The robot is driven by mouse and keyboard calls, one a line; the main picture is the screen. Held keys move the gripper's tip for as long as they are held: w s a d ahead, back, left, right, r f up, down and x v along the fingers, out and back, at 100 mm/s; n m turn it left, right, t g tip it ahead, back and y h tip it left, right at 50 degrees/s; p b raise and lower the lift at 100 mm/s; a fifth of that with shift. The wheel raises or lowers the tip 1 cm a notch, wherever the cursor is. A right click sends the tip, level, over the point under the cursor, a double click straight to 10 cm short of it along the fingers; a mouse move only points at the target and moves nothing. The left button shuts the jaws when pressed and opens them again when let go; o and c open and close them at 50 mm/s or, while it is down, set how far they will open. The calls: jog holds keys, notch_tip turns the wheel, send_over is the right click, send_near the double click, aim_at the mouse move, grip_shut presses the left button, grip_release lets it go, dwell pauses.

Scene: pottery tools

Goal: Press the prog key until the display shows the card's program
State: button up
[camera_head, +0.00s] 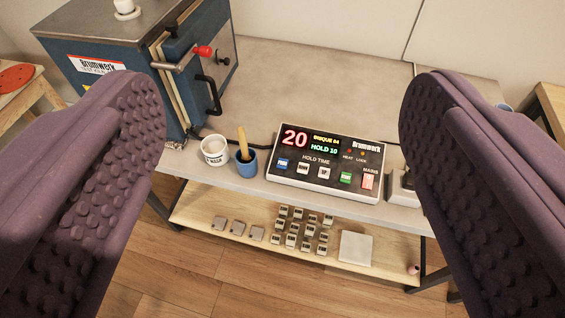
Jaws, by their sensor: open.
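The controller (327,160) is a white-faced box with a black panel near the front edge of the grey table. Its display (309,142) shows a red 20, yellow text that seems to read BISQUE 04, and green HOLD 10. The blue key at the left of its key row (283,164) seems to be the prog key; its label is too small to read surely. I cannot make out the program card. My gripper (285,88) is open and empty, its two purple padded fingers either side of the controller in the picture and nearer the camera.
Two white keys, a green key and a red mains switch (368,181) share the panel. A blue kiln (120,60) stands left. A white tub (214,150) and a blue cup (246,165) with a wooden-handled tool stand left of the controller. Small blocks lie on the lower shelf (190,212).

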grip_shut()
dwell(1.4)
